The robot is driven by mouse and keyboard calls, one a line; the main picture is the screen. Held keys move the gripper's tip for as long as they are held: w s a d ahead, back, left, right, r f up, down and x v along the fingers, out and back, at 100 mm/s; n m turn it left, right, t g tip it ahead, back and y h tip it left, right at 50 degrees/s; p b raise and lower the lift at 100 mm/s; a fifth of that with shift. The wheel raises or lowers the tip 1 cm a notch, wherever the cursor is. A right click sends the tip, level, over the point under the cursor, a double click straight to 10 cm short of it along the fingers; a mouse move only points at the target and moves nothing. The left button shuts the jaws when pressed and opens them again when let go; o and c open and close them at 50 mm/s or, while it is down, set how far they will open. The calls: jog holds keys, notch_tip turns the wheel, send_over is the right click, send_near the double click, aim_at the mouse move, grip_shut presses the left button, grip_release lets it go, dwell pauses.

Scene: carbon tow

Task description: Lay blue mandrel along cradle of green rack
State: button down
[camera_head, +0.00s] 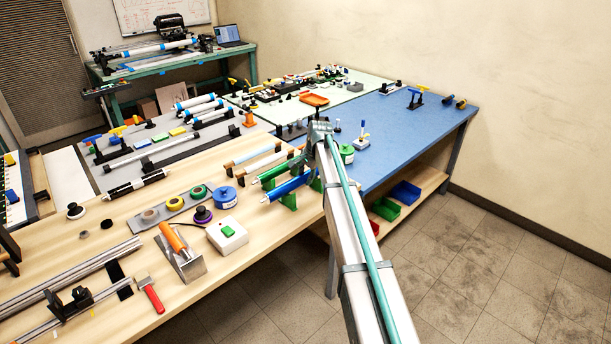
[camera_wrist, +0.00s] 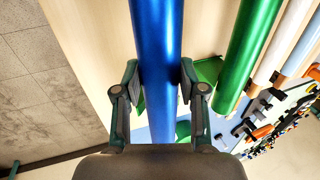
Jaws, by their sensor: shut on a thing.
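The blue mandrel (camera_head: 284,188) is a long glossy blue tube with a thin silver end, over the green rack (camera_head: 289,201) near the table's right edge. In the wrist view the blue mandrel (camera_wrist: 157,45) runs up the middle between the fingers of my gripper (camera_wrist: 159,82), which is shut on it. Green rack parts (camera_wrist: 207,70) show beside and below the tube. I cannot tell whether the tube touches the cradle. In the head view my arm hides the fingertips and the mandrel's far end.
A green tube (camera_head: 273,171) lies parallel, just behind the blue one; it is also right of it in the wrist view (camera_wrist: 249,50). Pale rods (camera_head: 253,155) lie beyond. A blue tape roll (camera_head: 223,197) and a white box (camera_head: 227,236) stand left and in front. A blue-topped table (camera_head: 400,135) adjoins behind.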

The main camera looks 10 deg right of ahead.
jog(key=shift+f, duration=0.65)
jog(key=c, duration=0.6)
grip_release()
jog(key=v, duration=1.2)
